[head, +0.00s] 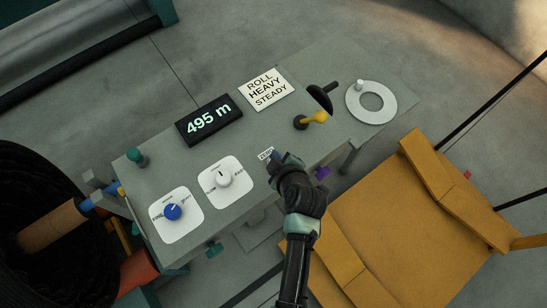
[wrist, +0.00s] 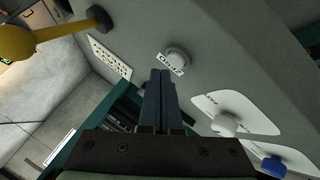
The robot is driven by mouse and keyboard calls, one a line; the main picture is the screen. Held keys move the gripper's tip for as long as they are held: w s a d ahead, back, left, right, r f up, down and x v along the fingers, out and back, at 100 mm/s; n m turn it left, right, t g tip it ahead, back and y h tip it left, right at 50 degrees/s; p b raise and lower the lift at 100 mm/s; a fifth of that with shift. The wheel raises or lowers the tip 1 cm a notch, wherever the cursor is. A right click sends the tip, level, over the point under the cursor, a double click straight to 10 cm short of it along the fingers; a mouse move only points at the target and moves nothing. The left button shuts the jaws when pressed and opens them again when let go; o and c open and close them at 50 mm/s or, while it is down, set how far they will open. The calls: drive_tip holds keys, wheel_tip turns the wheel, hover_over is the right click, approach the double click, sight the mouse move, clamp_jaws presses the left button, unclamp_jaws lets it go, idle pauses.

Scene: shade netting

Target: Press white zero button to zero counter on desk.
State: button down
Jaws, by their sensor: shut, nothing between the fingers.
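The counter (head: 209,119) is a dark display on the grey desk (head: 325,70) and reads 495 m. The white zero button (wrist: 179,54) shows in the wrist view, round and raised, beside its ZERO label (wrist: 171,64). In the head view the label (head: 265,154) shows, but my gripper (head: 276,159) hides the button. My gripper is shut and empty. In the wrist view its fingertips (wrist: 161,76) point towards the button and label, just short of them in the picture. I cannot tell whether they touch.
A white-knob dial (head: 223,179) and a blue-knob dial (head: 173,212) are left of my gripper. A yellow-handled lever (head: 312,118), a ROLL HEAVY STEADY sign (head: 264,90) and a white crank wheel (head: 389,102) are on the desk. A yellow seat (head: 400,220) stands at right.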

drive_tip(key=shift+f, duration=0.1)
idle(0.6)
drive_tip(key=shift+f+b, duration=0.4)
drive_tip(key=shift+b, duration=0.15)
drive_tip(key=shift+f+b, duration=0.5)
idle(0.5)
drive_tip(key=shift+r, duration=0.1)
drive_tip(key=shift+r+p, duration=0.7)
drive_tip(key=shift+r, duration=0.15)
wheel_tip(320, 180, up, 5)
drive_tip(key=p, duration=0.4)
drive_tip(key=shift+r, duration=0.1)
idle(0.6)
